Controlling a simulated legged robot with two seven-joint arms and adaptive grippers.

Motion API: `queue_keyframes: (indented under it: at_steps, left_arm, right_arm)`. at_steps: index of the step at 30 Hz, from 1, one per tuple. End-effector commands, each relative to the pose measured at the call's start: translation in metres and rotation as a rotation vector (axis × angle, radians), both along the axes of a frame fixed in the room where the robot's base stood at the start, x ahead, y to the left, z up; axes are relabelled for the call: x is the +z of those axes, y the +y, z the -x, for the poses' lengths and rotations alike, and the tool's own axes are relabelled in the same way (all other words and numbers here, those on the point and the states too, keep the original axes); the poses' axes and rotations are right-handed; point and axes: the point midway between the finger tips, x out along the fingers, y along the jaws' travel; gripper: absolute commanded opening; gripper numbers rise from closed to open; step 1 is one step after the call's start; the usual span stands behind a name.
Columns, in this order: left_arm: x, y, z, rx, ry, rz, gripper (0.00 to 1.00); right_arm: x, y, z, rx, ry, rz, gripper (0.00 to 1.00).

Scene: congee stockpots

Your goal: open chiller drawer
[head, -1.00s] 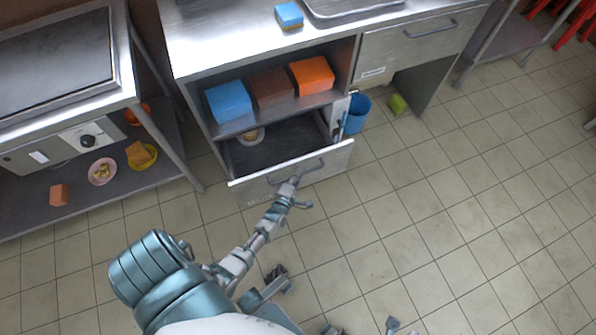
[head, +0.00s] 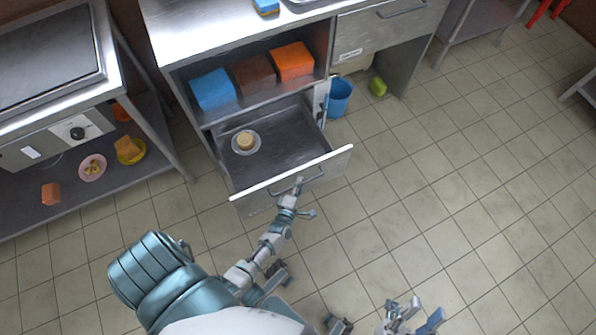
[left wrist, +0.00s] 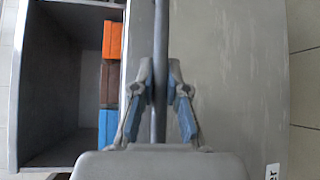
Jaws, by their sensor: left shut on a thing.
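The chiller drawer (head: 300,135) is pulled well out of the steel counter in the head view. A small plate (head: 246,152) with a round tan item lies inside it, toward the left. My left gripper (head: 289,195) is at the drawer front, shut on the drawer handle (head: 285,189). In the left wrist view, the handle bar (left wrist: 160,50) runs between the blue-padded fingers (left wrist: 160,105). My right gripper (head: 411,317) is at the bottom edge of the head view, its fingers apart and empty, away from the drawer.
Blue (head: 213,90), brown (head: 254,77) and orange (head: 293,61) boxes sit on the shelf above the drawer. A blue bucket (head: 340,97) stands on the floor right of the drawer. A steel table (head: 75,125) stands at left. The tiled floor (head: 450,190) at right is clear.

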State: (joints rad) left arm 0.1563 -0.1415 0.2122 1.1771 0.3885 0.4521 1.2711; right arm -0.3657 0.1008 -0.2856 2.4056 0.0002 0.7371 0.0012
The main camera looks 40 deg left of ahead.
Motion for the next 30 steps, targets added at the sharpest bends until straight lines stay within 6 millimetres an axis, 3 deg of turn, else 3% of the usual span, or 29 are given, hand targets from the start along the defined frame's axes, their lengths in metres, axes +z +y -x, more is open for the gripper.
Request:
queue_keyframes:
  at_steps: [5,6,8,9,22,26,30]
  left_arm:
    - [-0.007,0.0,0.004,0.0,0.014,0.005,0.0]
    - [-0.007,0.0,0.004,0.0,0.014,0.005,0.23]
    - [-0.006,0.0,0.004,0.0,0.013,0.004,0.38]
    - [-0.006,0.001,0.003,0.0,0.012,0.005,0.39]
    - [-0.002,-0.001,0.005,0.0,0.005,0.002,0.39]
    - [0.0,-0.008,0.023,0.0,0.006,0.002,0.39]
    - [0.004,-0.018,0.052,0.001,0.009,0.003,0.39]
  right_arm:
    - [-0.001,0.0,0.0,-0.001,0.001,0.001,0.4]
    - [-0.001,0.0,0.0,-0.001,0.001,0.001,0.4]
    - [-0.001,0.0,0.0,0.0,0.001,0.002,0.4]
    - [-0.001,0.0,0.0,0.0,0.001,0.002,0.4]
    - [0.0,0.001,0.001,0.003,0.0,-0.001,0.4]
    - [0.0,0.001,0.001,0.003,0.0,-0.001,0.4]
    - [0.0,0.001,0.001,0.002,-0.001,-0.001,0.4]
